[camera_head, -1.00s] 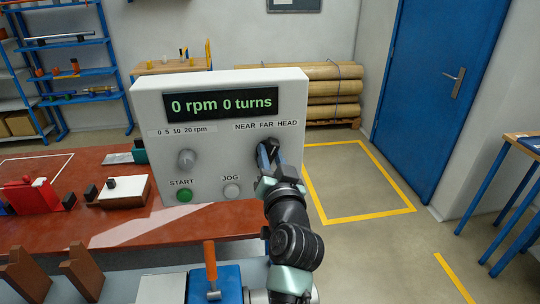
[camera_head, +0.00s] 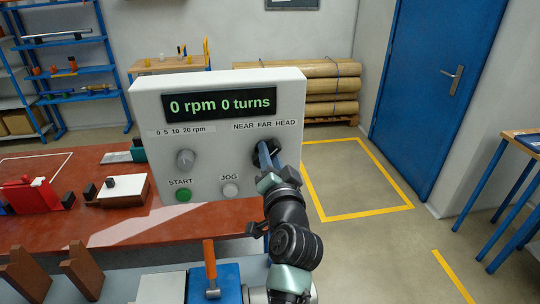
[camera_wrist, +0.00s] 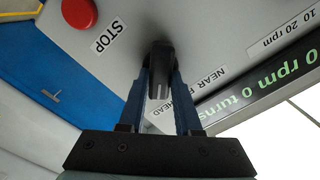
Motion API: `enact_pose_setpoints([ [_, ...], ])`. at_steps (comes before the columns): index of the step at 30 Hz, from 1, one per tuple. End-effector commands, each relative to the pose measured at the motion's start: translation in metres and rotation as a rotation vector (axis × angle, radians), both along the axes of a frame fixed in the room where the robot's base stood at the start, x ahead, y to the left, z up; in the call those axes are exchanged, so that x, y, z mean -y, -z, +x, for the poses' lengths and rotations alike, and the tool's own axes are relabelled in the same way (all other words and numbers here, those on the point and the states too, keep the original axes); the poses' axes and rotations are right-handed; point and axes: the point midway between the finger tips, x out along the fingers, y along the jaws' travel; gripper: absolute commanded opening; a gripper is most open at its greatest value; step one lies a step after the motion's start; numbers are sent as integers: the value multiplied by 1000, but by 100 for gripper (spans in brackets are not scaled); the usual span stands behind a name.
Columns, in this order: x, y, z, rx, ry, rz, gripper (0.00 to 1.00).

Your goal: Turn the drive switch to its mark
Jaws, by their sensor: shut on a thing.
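The white control panel (camera_head: 146,100) shows "0 rpm 0 turns" on its display. The drive switch (camera_wrist: 161,58) is a dark knob below the words NEAR, FAR and HEAD. My gripper (camera_head: 265,150) reaches its right side from the front. In the wrist view the two blue fingers of my gripper (camera_wrist: 160,82) are shut on the knob, one on each side.
On the panel are a grey speed knob (camera_head: 186,159), a green START button (camera_head: 183,195) and a pale JOG button (camera_head: 230,190). The wrist view shows a red STOP button (camera_wrist: 79,13) near the switch.

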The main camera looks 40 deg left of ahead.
Motion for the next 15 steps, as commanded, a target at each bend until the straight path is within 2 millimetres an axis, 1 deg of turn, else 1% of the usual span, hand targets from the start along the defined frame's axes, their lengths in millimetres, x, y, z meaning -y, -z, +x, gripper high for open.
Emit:
enact_pose_setpoints([
  [4,0,0,0,1,1,0,0],
  [5,0,0,0,1,1,0,38],
  [6,0,0,0,1,1,0,45],
  [9,0,0,0,1,1,0,62],
  [15,0,0,0,2,0,-1,62],
])
